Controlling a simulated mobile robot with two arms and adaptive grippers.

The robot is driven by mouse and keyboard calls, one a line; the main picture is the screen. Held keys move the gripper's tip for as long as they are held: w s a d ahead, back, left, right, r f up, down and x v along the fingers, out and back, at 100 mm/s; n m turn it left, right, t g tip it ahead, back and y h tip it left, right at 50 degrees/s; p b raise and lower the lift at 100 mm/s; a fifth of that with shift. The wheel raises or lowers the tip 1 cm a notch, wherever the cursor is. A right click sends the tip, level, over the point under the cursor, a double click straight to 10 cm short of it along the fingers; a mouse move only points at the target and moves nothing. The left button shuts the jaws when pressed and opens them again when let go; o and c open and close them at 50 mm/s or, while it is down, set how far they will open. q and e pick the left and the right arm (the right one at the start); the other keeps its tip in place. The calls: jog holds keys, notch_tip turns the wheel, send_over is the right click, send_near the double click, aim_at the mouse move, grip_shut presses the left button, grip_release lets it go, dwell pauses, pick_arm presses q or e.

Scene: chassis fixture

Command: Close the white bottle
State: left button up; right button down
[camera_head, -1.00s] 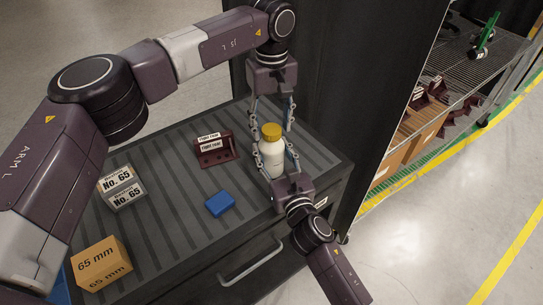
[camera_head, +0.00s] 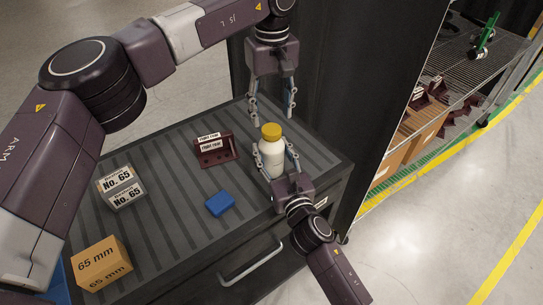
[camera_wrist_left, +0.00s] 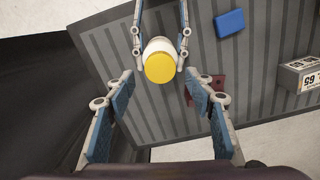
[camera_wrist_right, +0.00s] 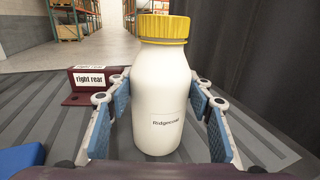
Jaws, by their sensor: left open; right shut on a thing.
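The white bottle (camera_head: 271,159) stands upright on the ribbed cabinet top, with its yellow cap (camera_head: 271,131) on its neck. In the right wrist view the bottle (camera_wrist_right: 160,95) stands between the fingers, and its yellow cap (camera_wrist_right: 163,27) sits level on top. My right gripper (camera_head: 274,163) is shut on the bottle's body from the front. My left gripper (camera_head: 271,117) is open and empty, just behind and above the cap. In the left wrist view the yellow cap (camera_wrist_left: 160,67) is beyond the open fingers, apart from them.
A maroon bracket (camera_head: 215,150) stands left of the bottle, with a blue block (camera_head: 219,203) in front of it. A grey No. 65 box (camera_head: 121,187) and an orange 65 mm box (camera_head: 101,262) are further left. A dark panel (camera_head: 335,75) rises behind; a wire shelf (camera_head: 470,60) is at right.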

aim_at(271, 129)
pick_arm(q)
jog(key=n, duration=0.5)
jog(key=shift+r+n, duration=0.3)
jog(key=shift+r, duration=0.1)
jog(key=n, duration=0.4)
jog(key=r+n, duration=0.1)
jog(key=n, duration=0.8)
jog(key=shift+r+n, duration=0.3)
jog(key=shift+r, duration=0.1)
jog(key=n, duration=0.6)
jog(key=shift+r, duration=0.4)
jog(key=shift+f, duration=4)
